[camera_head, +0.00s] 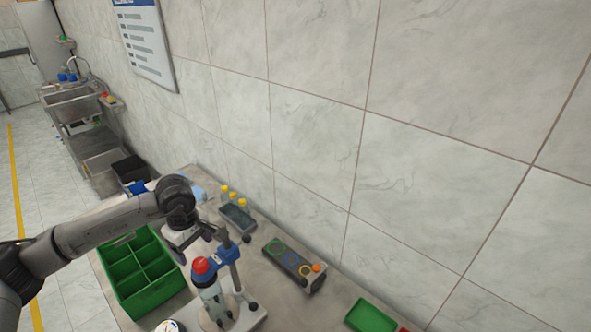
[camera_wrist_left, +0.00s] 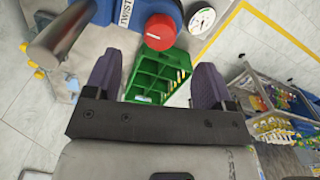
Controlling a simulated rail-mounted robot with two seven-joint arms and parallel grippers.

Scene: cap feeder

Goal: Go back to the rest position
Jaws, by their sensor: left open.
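My left gripper (camera_head: 203,243) is at the end of the left arm, above the bench. Its two purple fingers stand wide apart in the left wrist view (camera_wrist_left: 156,82), with nothing held between them. A blue clamp head (camera_head: 222,256) on a metal post is close by it, with a red cap (camera_head: 201,265) on top of a clear bottle-like body below. In the wrist view the red cap (camera_wrist_left: 160,32) sits beyond the fingertips, by the blue part marked TWIST. My right gripper is not in view.
A green divided crate (camera_head: 151,300) stands left of the stand. Yellow-capped bottles (camera_head: 234,199) stand in a grey tray. A dark panel with coloured rings (camera_head: 291,258) and a green tray (camera_head: 370,316) lie to the right. A tiled wall (camera_head: 430,170) bounds the bench. A round gauge (camera_wrist_left: 202,20) shows.

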